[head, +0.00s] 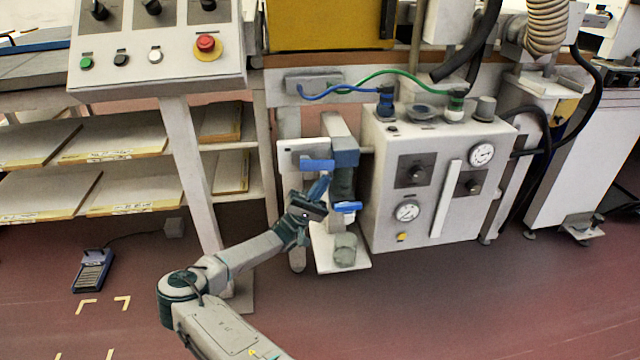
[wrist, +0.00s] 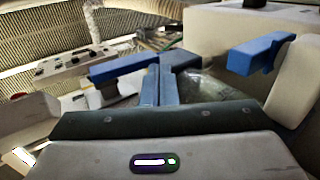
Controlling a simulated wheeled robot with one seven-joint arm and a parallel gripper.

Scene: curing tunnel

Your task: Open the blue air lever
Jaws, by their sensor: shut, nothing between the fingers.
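Two blue lever handles sit on the pipework left of the grey control box. The lower blue lever (head: 347,206) is on the pipe below and to the right. My gripper (head: 319,188) is shut and empty, with its fingers pointing up just under the upper lever. In the wrist view, my closed blue fingers (wrist: 160,85) are close to a level blue bar (wrist: 120,67); I cannot tell whether they touch. Another blue handle (wrist: 255,52) is at the right there.
The grey control box (head: 435,185) with gauges stands close on the right. A button panel (head: 155,45) on a post is at the left, before shelves (head: 125,140). A glass bowl (head: 345,250) sits low under the pipe. A foot pedal (head: 92,270) is on the open floor.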

